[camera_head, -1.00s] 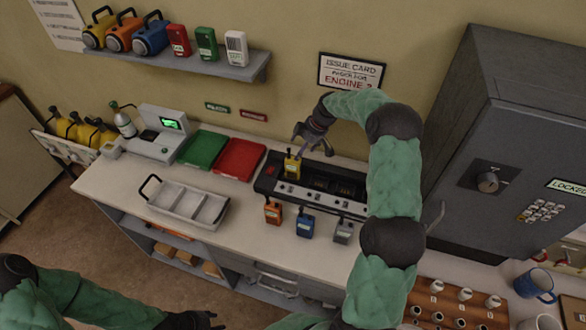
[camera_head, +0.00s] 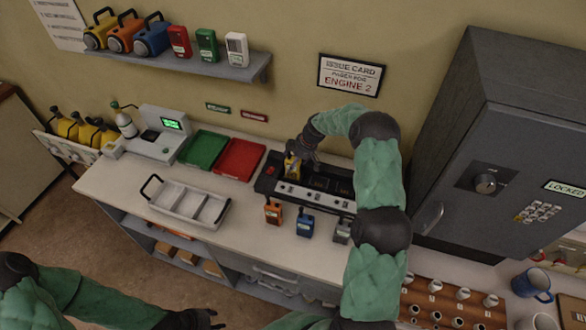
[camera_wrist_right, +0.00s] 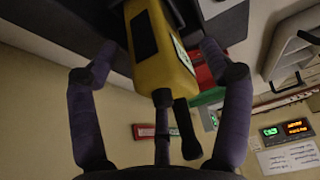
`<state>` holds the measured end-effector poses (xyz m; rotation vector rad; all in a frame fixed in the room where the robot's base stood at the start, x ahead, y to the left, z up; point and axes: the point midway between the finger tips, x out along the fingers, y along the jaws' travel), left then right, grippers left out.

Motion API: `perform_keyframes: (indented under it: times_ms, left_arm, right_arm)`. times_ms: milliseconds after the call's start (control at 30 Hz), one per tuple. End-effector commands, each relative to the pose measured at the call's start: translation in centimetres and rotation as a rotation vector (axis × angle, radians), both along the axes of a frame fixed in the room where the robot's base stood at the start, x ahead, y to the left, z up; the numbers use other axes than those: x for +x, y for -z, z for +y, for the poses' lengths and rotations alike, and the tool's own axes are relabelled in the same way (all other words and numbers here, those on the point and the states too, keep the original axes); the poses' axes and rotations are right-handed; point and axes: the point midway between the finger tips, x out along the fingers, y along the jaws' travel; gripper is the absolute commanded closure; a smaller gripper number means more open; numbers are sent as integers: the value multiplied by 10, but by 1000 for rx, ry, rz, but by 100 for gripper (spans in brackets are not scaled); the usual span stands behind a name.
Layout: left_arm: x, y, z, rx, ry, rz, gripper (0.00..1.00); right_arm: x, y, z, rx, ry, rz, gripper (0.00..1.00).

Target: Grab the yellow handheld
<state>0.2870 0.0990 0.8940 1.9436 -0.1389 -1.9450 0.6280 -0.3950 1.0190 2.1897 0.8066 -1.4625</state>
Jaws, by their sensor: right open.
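The yellow handheld (camera_head: 290,169) stands in the left slot of the black charging dock (camera_head: 264,184), partly hidden by my right gripper (camera_head: 302,158). In the right wrist view the yellow handheld (camera_wrist_right: 160,52) has a dark screen and a black antenna. My right gripper (camera_wrist_right: 156,62) is open there, with one finger on each side of the handheld and visible gaps between. My left gripper (camera_head: 205,319) is low at the bottom edge of the head view; its jaw state is unclear.
Orange (camera_head: 273,212), blue (camera_head: 305,223) and grey (camera_head: 342,231) handhelds stand in front of the dock. A white divided tray (camera_head: 187,203), a green tray (camera_head: 203,148) and a red tray (camera_head: 240,159) lie left. A grey cabinet (camera_head: 490,130) stands right.

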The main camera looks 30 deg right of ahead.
Motion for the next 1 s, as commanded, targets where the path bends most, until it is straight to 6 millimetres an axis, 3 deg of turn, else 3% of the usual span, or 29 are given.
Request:
perform_keyframes:
  times_ms: [33,300,667,1000]
  left_arm:
    - [0,0,0,0,0,0,60]
    - [0,0,0,0,0,0,60]
    - [0,1,0,0,0,0,60]
    - [0,8,0,0,0,0,60]
  right_arm:
    - [0,0,0,0,0,0,21]
    - [0,0,0,1,0,1,94]
    - [0,-4,0,0,0,-1,94]
    - [-5,-40,2,0,1,-3,94]
